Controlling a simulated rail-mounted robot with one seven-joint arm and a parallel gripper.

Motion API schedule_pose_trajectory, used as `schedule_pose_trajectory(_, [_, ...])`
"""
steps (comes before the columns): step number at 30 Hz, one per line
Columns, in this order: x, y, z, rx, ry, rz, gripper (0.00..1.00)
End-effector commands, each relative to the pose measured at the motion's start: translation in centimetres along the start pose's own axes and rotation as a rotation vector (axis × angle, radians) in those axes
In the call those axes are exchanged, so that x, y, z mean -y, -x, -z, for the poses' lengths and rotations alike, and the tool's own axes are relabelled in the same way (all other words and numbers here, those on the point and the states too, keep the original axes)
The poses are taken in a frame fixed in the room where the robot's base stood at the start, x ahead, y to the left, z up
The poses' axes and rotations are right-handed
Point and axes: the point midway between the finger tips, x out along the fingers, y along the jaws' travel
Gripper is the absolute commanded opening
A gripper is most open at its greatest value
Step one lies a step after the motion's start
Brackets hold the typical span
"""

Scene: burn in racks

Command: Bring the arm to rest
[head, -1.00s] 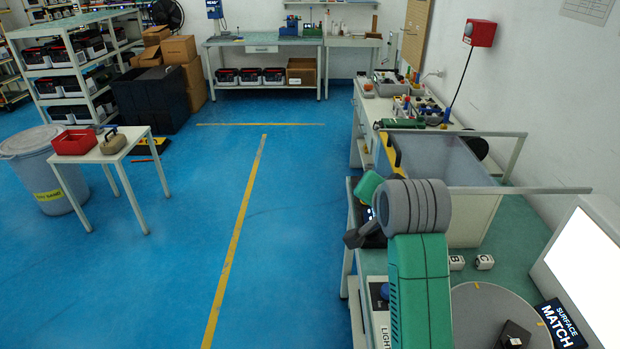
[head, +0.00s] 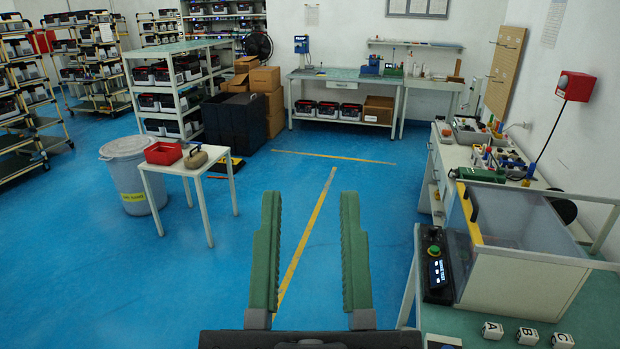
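My gripper (head: 312,225) is at the bottom middle of the head view. Its two green fingers point up in the picture and stand wide apart. Nothing is between them; only blue floor and a yellow floor line show in the gap. The gripper touches nothing that I can see. The rest of my arm is out of view below the frame.
A workbench with a clear-walled box (head: 520,285) and lettered cubes (head: 527,336) is at right. The middle floor is open.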

Motion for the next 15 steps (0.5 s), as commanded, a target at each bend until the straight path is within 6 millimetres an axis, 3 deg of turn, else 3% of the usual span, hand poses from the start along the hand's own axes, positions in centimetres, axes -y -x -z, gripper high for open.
schedule_pose_trajectory(1, [0.0,-1.6,2.3,-0.001,-0.001,0.001,0.35])
schedule_pose_trajectory(5, [0.1,-4.9,7.1,0.000,-0.004,0.002,0.35])
schedule_pose_trajectory(15, [0.4,-15.3,22.0,0.002,-0.014,0.009,0.35])
